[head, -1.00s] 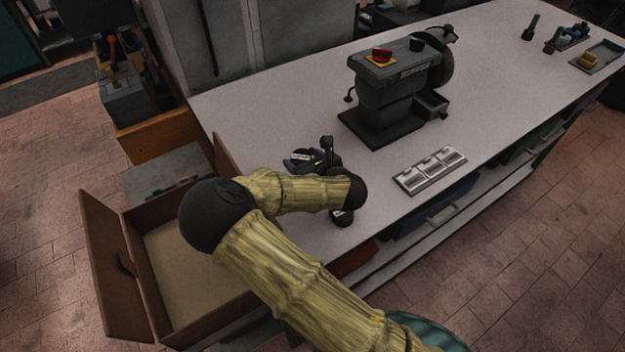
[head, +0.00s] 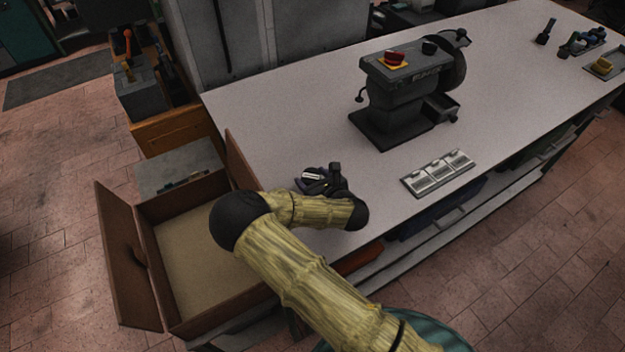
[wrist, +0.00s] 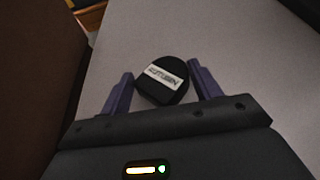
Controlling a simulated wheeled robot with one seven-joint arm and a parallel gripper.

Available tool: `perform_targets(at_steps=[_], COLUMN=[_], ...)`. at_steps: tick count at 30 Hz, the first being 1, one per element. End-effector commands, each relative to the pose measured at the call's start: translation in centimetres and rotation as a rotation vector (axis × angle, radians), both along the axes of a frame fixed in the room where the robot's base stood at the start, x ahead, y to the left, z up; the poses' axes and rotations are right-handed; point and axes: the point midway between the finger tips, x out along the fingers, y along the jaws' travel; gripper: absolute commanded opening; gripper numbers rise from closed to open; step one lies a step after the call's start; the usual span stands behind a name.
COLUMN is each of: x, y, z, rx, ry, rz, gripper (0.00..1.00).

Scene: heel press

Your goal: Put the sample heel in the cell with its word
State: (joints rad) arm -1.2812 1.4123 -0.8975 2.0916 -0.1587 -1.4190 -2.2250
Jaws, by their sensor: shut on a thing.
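The sample heel (wrist: 171,91) is a black, rounded D-shaped block with a white label. The label carries dark lettering that looks like "KOTUSEN", but I cannot read it surely. My gripper (wrist: 160,84) is shut on it, one purple finger on each side. In the head view the heel's white label (head: 312,176) shows at my gripper, over the left part of the bench; how high it is I cannot tell. A grey tray with three cells in a row (head: 407,186) lies near the bench's front edge, right of my gripper. Its cell labels are too small to read.
A dark press with a red button (head: 395,58) stands behind the tray. An open brown box (head: 128,262) is at the bench's left end. Small tools and a yellow item in a tray (head: 603,66) lie far right. The bench top between gripper and tray is clear.

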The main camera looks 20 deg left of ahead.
Motion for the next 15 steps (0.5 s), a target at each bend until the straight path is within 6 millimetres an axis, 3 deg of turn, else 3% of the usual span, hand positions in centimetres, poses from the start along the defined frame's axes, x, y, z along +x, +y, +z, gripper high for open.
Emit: perform_targets(at_steps=[4,14,15], x=[0.0,0.0,0.0], y=[0.0,0.0,0.0], z=[-1.4,-1.8,-1.8], rx=[-0.001,0.0,-0.001], ry=[0.0,-0.001,-0.001], rz=[0.0,0.0,0.0], gripper=[0.39,0.39,0.65])
